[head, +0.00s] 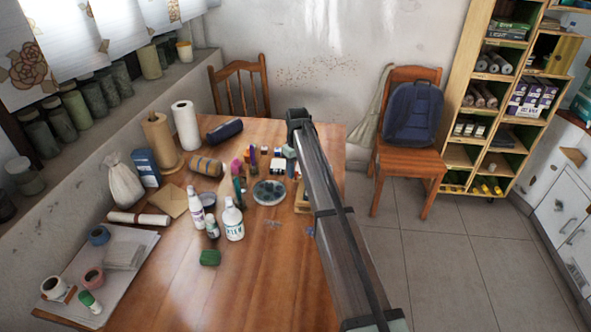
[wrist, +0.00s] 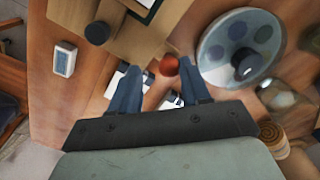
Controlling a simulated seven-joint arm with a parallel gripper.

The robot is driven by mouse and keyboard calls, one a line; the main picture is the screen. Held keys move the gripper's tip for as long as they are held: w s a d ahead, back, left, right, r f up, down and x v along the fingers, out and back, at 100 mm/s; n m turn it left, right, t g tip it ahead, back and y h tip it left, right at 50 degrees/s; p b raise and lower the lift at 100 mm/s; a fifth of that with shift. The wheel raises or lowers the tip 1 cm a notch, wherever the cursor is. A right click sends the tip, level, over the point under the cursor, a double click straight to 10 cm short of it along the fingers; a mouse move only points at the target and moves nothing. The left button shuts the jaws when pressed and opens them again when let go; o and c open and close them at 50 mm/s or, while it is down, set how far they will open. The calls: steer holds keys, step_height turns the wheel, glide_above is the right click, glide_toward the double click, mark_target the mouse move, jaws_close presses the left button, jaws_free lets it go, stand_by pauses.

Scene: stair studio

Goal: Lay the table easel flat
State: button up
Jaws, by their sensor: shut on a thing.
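The table easel (wrist: 120,30) is a light wooden frame with a dark round knob, at the top of the wrist view and cut off by its edge. In the head view only a small wooden part (head: 302,197) shows, left of my arm, which hides the rest. Its tilt cannot be told. My gripper (wrist: 158,68) shows in the wrist view with two blue-grey fingers at the easel's edge, shut on it. The exact contact is hard to see. A red ball and small white blocks show around the fingertips.
A round paint palette (wrist: 240,48) lies close beside the gripper; it also shows in the head view (head: 269,192). The table's front middle (head: 265,290) is clear.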

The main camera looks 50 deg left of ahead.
steer(key=shift+r, duration=0.2)
stand_by(0.3)
step_height(320, 180, up, 14)
steer(key=shift+f, duration=0.25)
stand_by(0.3)
steer(key=shift+s, duration=0.1)
stand_by(0.3)
